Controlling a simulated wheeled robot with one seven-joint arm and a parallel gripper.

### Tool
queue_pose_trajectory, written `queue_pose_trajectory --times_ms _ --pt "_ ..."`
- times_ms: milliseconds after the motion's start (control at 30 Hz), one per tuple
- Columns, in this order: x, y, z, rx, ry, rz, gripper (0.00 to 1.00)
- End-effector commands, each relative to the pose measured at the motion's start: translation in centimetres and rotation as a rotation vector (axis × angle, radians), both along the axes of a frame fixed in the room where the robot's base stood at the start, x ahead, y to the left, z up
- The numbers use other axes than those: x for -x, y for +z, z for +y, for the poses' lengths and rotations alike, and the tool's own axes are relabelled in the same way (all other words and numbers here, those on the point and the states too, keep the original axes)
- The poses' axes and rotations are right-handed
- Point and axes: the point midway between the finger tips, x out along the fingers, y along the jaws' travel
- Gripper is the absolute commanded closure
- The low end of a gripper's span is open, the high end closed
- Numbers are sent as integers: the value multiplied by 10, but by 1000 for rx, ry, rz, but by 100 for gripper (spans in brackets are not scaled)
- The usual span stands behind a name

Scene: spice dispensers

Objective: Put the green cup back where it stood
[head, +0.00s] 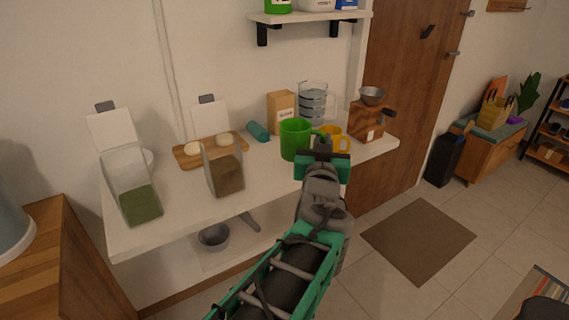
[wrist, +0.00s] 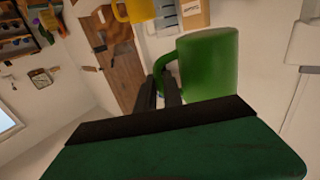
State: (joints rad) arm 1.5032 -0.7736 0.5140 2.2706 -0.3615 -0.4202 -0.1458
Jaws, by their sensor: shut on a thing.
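The green cup (head: 293,139) is upright at the right part of the white counter (head: 150,225). I cannot tell whether its base touches the counter or hangs just above it. My gripper (head: 322,148) is at the cup's right side, shut on its handle. In the wrist view the dark fingers (wrist: 159,91) close on the handle beside the green cup (wrist: 208,66). A yellow mug (head: 333,138) stands close to the right of the cup, partly hidden behind my gripper; it also shows in the wrist view (wrist: 134,10).
A glass measuring jug (head: 313,100), a paper bag (head: 281,112) and a wooden grinder (head: 367,122) stand behind and right. A teal roll (head: 258,131), a board (head: 183,156) with pale rounds and two spice dispensers (head: 141,205) (head: 228,177) are left. A shelf (head: 310,16) hangs above.

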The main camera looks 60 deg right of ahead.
Motion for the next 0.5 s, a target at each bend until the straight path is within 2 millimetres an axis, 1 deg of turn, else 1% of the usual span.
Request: queue_pose_trajectory --times_ms 33,100,267,300,400,500 --pt "-10 -7 -8 -7 8 2 100" --pt "-23 -16 -23 -8 11 2 100" --pt "-52 -37 -59 -5 11 2 100" --pt "-58 -45 -67 -6 10 3 100" --pt "-68 -69 -82 -6 8 4 100" --pt "-75 -83 -92 -2 6 2 100"
